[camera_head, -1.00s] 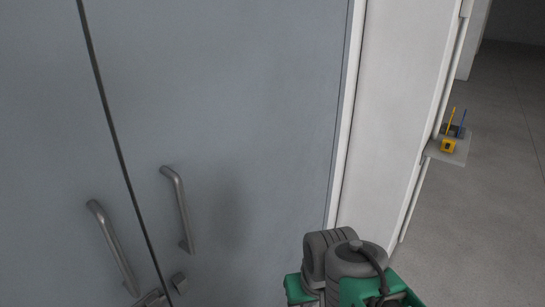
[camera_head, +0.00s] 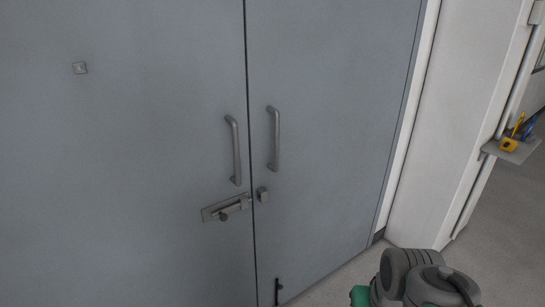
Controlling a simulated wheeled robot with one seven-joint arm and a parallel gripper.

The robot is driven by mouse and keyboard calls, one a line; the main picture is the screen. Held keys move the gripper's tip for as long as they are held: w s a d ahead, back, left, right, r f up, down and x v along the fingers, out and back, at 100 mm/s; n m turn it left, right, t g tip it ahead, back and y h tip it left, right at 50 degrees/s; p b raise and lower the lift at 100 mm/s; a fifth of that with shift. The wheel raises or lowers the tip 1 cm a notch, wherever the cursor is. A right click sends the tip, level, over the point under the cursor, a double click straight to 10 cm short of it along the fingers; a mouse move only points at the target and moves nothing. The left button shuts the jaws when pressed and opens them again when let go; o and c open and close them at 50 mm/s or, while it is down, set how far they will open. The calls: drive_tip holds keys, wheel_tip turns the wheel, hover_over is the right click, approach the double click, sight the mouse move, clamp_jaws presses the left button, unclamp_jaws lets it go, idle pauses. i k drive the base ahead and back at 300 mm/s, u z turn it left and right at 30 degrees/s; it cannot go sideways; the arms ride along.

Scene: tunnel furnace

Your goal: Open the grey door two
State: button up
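The grey double door fills most of the head view, with a left leaf (camera_head: 130,140) and a right leaf (camera_head: 330,110). The two leaves meet at a dark vertical seam and look closed. Each leaf has a grey bar handle beside the seam: the left handle (camera_head: 235,152) and the right handle (camera_head: 274,138). Below the left handle is a slide bolt (camera_head: 226,208), with its small catch (camera_head: 262,194) on the right leaf. A small dark fitting (camera_head: 278,290) sits low on the right leaf. My gripper is not in view; only part of my grey and green arm shows at the bottom right.
A white wall (camera_head: 455,130) stands right of the door frame. A small shelf (camera_head: 520,153) with a yellow item (camera_head: 509,145) and a blue item sticks out from it. Pale floor (camera_head: 345,285) shows at the foot of the door.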

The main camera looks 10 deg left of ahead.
sight(325, 79)
drive_tip(key=u, duration=0.7)
drive_tip(key=i, duration=0.5)
drive_tip(key=u, duration=0.35)
